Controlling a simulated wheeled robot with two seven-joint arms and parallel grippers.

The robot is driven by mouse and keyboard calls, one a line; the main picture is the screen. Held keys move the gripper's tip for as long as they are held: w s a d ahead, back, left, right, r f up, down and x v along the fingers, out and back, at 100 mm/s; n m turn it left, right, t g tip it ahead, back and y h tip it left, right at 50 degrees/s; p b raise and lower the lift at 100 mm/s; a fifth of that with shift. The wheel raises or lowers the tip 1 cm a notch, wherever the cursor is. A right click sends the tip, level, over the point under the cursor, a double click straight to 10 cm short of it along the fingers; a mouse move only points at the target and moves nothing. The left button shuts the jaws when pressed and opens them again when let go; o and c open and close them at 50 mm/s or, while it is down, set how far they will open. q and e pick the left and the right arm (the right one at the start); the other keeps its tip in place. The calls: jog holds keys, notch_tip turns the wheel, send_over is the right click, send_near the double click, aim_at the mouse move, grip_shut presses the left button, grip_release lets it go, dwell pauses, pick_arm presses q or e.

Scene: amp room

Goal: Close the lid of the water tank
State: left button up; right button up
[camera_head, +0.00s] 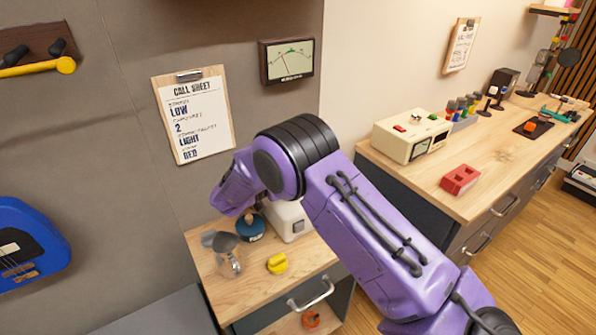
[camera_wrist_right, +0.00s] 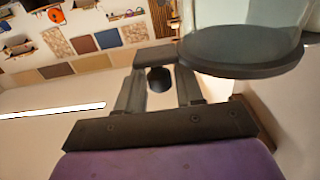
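In the right wrist view a dark rounded plate (camera_wrist_right: 242,52) lies against a pale, translucent body (camera_wrist_right: 245,15); they look like the tank's lid and the tank, but I cannot be sure. My right gripper (camera_wrist_right: 160,85) has its two fingers apart, close to the plate's left side. A dark bar crosses at the fingertips and a dark knob shows between the fingers; contact is unclear. In the head view a white machine (camera_head: 290,220) stands on the small cabinet, partly hidden by my purple right arm, which also hides its gripper. My left gripper is not in view.
On the cabinet (camera_head: 313,262) are a dark teal round item (camera_head: 250,229), a glass-and-metal pot (camera_head: 228,257) and a yellow piece (camera_head: 277,263). A longer counter (camera_head: 490,193) at right carries a cream device (camera_head: 410,136) and a red block (camera_head: 460,180).

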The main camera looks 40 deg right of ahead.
jog(key=shift+o, duration=0.2)
jog(key=w+a+b, duration=0.1)
jog(key=a+b, duration=0.3)
jog(key=a, duration=0.6)
jog(key=shift+w+a, duration=0.15)
jog(key=shift+a, duration=0.1)
